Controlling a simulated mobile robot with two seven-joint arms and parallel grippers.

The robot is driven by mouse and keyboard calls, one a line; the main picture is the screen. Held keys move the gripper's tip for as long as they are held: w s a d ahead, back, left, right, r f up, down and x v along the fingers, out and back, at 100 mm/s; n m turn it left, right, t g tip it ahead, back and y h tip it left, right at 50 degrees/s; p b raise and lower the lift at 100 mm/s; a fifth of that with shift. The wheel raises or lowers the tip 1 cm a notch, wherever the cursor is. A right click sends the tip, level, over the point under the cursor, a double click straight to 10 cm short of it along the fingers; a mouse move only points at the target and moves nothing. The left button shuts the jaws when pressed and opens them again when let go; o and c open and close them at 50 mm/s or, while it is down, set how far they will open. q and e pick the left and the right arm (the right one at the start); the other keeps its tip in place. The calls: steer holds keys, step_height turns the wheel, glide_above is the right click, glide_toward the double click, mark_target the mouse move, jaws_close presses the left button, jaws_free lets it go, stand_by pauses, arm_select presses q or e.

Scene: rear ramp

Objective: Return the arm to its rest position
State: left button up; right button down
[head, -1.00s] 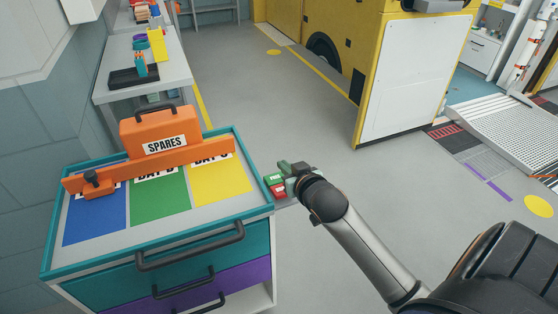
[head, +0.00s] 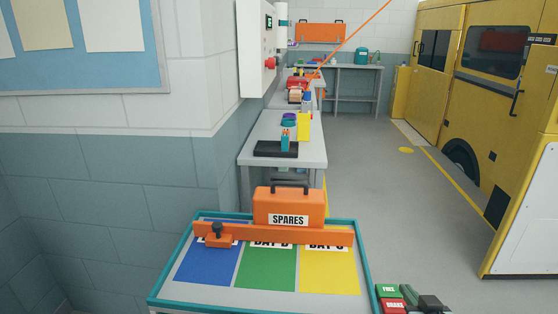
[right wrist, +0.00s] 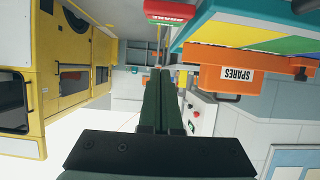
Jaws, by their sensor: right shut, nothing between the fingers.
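My right gripper (head: 425,300) shows only in part at the bottom edge of the head view, just right of the cart's front right corner. In the right wrist view its dark fingers (right wrist: 160,75) are together and empty. A green FREE block (head: 388,291) and a red BRAKE block (head: 394,305) sit beside the gripper in the head view. The red block also shows in the right wrist view (right wrist: 170,10), apart from the fingertips. The rest of my right arm is below the head view. My left gripper is in no view.
The teal-rimmed cart (head: 170,270) bears blue, green and yellow panels, an orange bar (head: 270,233) and an orange SPARES case (head: 289,206). Grey benches (head: 262,130) line the wall behind. A yellow vehicle (head: 470,120) stands at right. Floor (head: 400,210) between them is clear.

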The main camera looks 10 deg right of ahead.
steer(key=s+a+f+n+g+y, duration=0.2)
steer(key=s+a+f+g, duration=0.35)
steer(key=s, duration=0.55)
steer(key=s+a+f+n+g+y, duration=0.15)
steer(key=s+a+f+g, duration=0.4)
steer(key=s, duration=0.55)
steer(key=w+a+f+n+t+y+p, duration=0.1)
steer(key=w+a+f+t+y+p, duration=0.1)
steer(key=a+f+t, duration=0.4)
steer(key=shift+w+a+f+t+p, duration=0.15)
steer(key=shift+w+f+t+p, duration=0.45)
steer(key=shift+w+f, duration=0.55)
